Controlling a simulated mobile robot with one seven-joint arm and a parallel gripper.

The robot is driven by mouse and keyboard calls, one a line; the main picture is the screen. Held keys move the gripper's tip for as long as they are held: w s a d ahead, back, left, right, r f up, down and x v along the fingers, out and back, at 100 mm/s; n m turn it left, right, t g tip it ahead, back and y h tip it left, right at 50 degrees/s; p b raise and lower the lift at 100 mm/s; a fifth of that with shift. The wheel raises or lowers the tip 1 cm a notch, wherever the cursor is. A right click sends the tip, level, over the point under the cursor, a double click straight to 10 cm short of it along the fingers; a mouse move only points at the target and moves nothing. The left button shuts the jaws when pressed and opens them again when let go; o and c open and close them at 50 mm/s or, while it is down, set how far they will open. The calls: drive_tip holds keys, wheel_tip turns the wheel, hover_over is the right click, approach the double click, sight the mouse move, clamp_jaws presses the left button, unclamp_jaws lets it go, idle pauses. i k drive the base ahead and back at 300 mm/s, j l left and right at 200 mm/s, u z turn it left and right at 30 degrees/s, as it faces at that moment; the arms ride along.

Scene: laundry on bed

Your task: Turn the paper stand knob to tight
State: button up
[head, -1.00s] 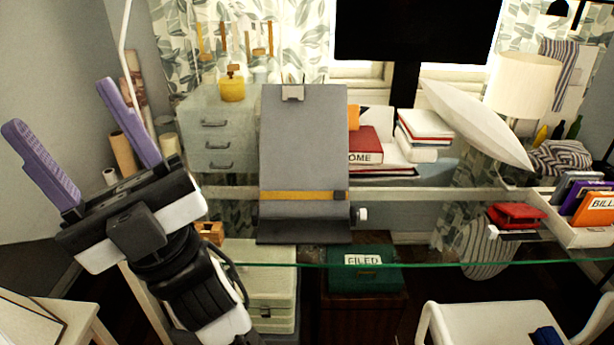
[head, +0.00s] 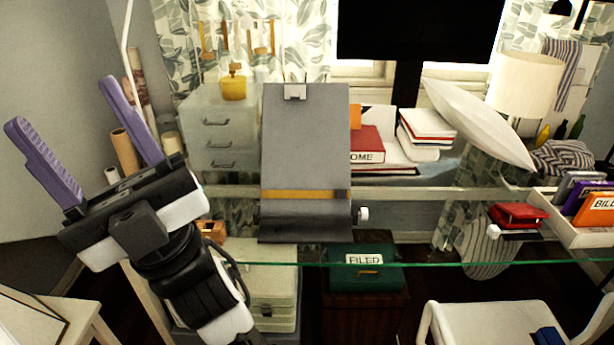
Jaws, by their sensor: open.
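The grey paper stand (head: 304,140) stands upright on the glass desk in the middle of the head view. It has a silver clip at its top and a yellow bar (head: 290,195) across its lower part. A small white knob (head: 362,214) sticks out at its lower right side. My gripper (head: 71,142) is at the left, with its two purple fingers spread wide and nothing between them. It is well to the left of the stand, apart from it and from the knob.
A small grey drawer unit (head: 215,135) stands behind left of the stand. Books (head: 425,125) and a monitor (head: 418,30) are behind right. A red stapler-like object (head: 518,215) and a white file tray (head: 580,232) are at the right. The glass right of the knob looks clear.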

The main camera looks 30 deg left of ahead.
sight(363, 215)
drive_tip(key=l+u, duration=0.1)
drive_tip(key=u, duration=0.3)
drive_tip(key=l+u, duration=0.15)
drive_tip(key=u, duration=0.2)
drive_tip(key=k+l+u, duration=0.1)
drive_tip(key=l+u, duration=0.15)
drive_tip(key=l, duration=0.2)
drive_tip(key=k+l+u, duration=0.1)
drive_tip(key=l+u, duration=0.2)
drive_tip(key=l, duration=0.2)
drive_tip(key=k+l, duration=0.1)
drive_tip(key=l, duration=0.2)
drive_tip(key=k+l, duration=0.15)
drive_tip(key=l, duration=0.2)
drive_tip(key=k+l+u, duration=0.1)
drive_tip(key=l, duration=0.2)
drive_tip(key=i+j, duration=0.4)
drive_tip(key=i+j+z, duration=0.1)
drive_tip(key=i+j, duration=0.3)
drive_tip(key=i, duration=0.2)
